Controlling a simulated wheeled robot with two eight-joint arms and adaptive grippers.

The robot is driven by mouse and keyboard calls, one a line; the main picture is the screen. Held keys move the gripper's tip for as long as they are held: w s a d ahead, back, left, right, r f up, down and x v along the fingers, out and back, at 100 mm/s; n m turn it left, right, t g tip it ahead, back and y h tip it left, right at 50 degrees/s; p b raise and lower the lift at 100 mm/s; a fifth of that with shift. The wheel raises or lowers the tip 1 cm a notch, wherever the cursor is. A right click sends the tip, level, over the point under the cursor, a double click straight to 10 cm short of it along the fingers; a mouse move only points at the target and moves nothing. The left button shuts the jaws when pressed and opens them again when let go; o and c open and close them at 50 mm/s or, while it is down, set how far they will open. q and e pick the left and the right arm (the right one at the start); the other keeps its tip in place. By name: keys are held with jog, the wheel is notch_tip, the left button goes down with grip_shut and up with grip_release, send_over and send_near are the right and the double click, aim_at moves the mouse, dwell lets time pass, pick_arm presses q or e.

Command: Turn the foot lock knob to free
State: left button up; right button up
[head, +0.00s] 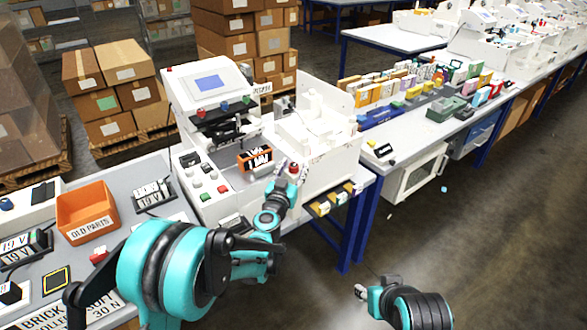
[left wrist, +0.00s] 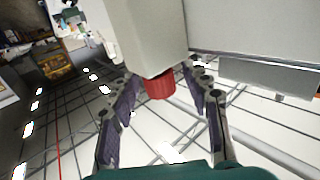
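A red ribbed knob (left wrist: 159,84) sticks out from the lower end of a pale grey block (left wrist: 145,35) in the left wrist view. My left gripper (left wrist: 166,82) is open, with one finger on each side of the knob. Gaps show between the fingers and the knob, so it looks untouched. In the head view my left gripper (head: 288,171) is at the front of the white machine (head: 218,150); a small red spot shows there, but I cannot tell if it is the knob. My right gripper (head: 361,291) is low over the floor, apart from the machine; its fingers are too small to read.
An orange bin (head: 86,212) labelled OLD PARTS stands on the grey table at left. A blue table leg (head: 357,228) stands below. Open floor (head: 450,250) lies at right.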

pick_arm(q)
grip_shut()
jog(key=shift+d+y, duration=0.1)
jog(key=shift+y, duration=0.2)
jog(key=n+y, duration=0.2)
jog(key=shift+d+t+y, duration=0.1)
jog(key=shift+t+y, duration=0.2)
jog(key=shift+y, duration=0.1)
jog(key=n+y, duration=0.2)
jog(key=y, duration=0.1)
jog(key=n+y, duration=0.2)
jog(key=y, duration=0.1)
jog(key=shift+n+g+y, duration=0.3)
jog(key=shift+g+y, duration=0.1)
jog(key=n+g+y, duration=0.2)
jog(key=y, duration=0.1)
jog(key=n+g+y, duration=0.2)
jog(key=n+y, duration=0.1)
jog(key=y, duration=0.1)
jog(key=shift+n+g, duration=0.3)
jog(key=n+g+y+p, duration=0.1)
jog(key=n+g+y, duration=0.1)
jog(key=g, duration=0.1)
jog(key=n+g+y+p, duration=0.1)
jog(key=n+g+y, duration=0.1)
jog(key=n+g, duration=0.1)
jog(key=shift+g+y, duration=0.3)
jog(key=shift+g, duration=0.2)
jog(key=shift+n+g, duration=0.4)
jog(key=shift+g, duration=0.1)
